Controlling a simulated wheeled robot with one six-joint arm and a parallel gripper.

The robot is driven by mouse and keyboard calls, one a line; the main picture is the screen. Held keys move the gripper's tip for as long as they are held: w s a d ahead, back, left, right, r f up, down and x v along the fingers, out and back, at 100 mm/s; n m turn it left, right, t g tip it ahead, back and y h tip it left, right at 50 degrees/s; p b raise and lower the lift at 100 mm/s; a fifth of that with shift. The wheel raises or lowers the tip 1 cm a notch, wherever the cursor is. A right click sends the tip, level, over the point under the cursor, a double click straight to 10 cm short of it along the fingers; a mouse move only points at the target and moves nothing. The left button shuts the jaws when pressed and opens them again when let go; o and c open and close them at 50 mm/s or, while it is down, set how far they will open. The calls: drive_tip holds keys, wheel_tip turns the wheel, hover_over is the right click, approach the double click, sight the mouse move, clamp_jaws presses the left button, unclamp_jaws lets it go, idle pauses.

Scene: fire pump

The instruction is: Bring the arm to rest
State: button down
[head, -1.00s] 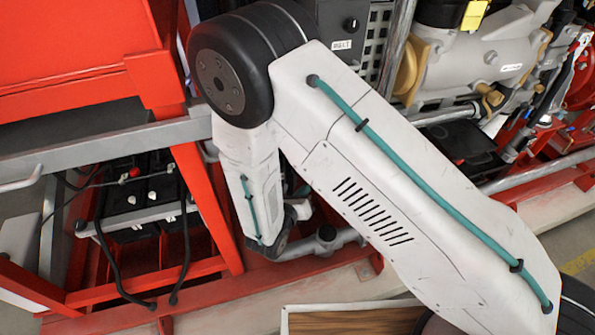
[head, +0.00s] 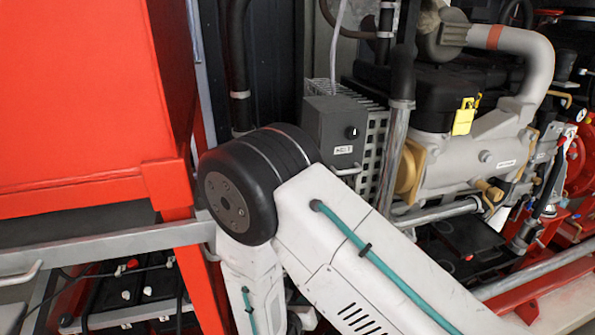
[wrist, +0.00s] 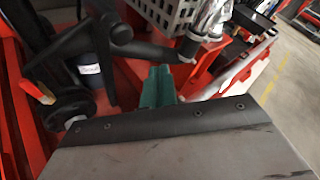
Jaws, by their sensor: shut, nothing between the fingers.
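My arm is white with a black elbow joint and a teal cable. In the head view it rises from the bottom right to the elbow, then folds downward beside the red frame. My gripper is outside the head view, below the picture. In the wrist view my gripper (wrist: 158,84) shows as two teal fingers side by side, shut with nothing between them. They point into the lower part of the red-framed pump unit, below a perforated grey guard (wrist: 168,15). I cannot tell whether they touch anything.
A red cabinet (head: 80,90) on a grey rail (head: 100,250) stands left of the elbow. A grey control box (head: 335,130) is close behind it. The engine (head: 475,150) with a yellow tag and pipes fills the right. In the wrist view, open floor (wrist: 290,95) lies right.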

drive_tip(key=s+d+r+m+g+h, duration=0.3)
drive_tip(key=s+d+r+m+g, duration=0.25)
drive_tip(key=d+r+m, duration=0.3)
drive_tip(key=s+d+r+m+g+h, duration=0.2)
drive_tip(key=s+d+r+m+g, duration=0.3)
drive_tip(key=d+r+m+g, duration=0.35)
drive_tip(key=s+d+r+m+t+y, duration=0.1)
drive_tip(key=s+d+r+m+y, duration=0.2)
drive_tip(key=s+r+m+y, duration=0.2)
drive_tip(key=s+d+r+m+t+y, duration=0.1)
drive_tip(key=s+d+r+m+y, duration=0.2)
drive_tip(key=s+r+m+y, duration=0.3)
drive_tip(key=s+r+m, duration=0.3)
drive_tip(key=r+m, duration=0.4)
drive_tip(key=r, duration=0.2)
drive_tip(key=shift+s+d+r+m+y, duration=0.2)
drive_tip(key=shift+r+m+y, duration=0.1)
drive_tip(key=shift+r+m, duration=0.1)
idle(0.6)
